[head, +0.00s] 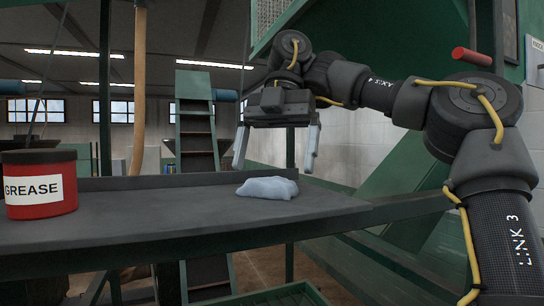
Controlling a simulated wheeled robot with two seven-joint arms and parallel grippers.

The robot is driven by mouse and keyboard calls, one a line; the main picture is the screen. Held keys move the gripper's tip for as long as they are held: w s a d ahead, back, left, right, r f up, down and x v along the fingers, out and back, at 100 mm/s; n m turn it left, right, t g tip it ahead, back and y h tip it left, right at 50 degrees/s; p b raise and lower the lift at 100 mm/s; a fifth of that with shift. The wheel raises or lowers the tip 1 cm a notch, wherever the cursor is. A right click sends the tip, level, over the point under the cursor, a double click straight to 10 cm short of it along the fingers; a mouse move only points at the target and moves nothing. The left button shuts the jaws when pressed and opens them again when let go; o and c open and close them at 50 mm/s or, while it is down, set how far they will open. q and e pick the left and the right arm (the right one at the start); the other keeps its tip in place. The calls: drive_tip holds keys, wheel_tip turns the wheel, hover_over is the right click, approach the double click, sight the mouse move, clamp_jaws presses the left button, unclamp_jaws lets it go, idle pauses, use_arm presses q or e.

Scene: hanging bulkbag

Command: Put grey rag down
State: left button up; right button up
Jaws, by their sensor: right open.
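A light grey-blue rag (268,188) lies crumpled on the dark shelf (190,205), near its right end. My right gripper (276,160) hangs above the rag with its two fingers pointing down and spread apart. It is open and empty, and the rag lies apart from it, below the fingertips. My left gripper does not show in this view.
A red grease tin (40,190) with a dark lid stands at the left of the shelf. The shelf between tin and rag is clear. A raised edge runs along its back. Green steps (196,125) stand behind, and a red-ended bar (472,56) juts out at upper right.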

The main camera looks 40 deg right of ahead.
drive_tip(key=p+v, duration=0.6)
drive_tip(key=v, duration=0.1)
drive_tip(key=shift+a, duration=0.1)
idle(0.5)
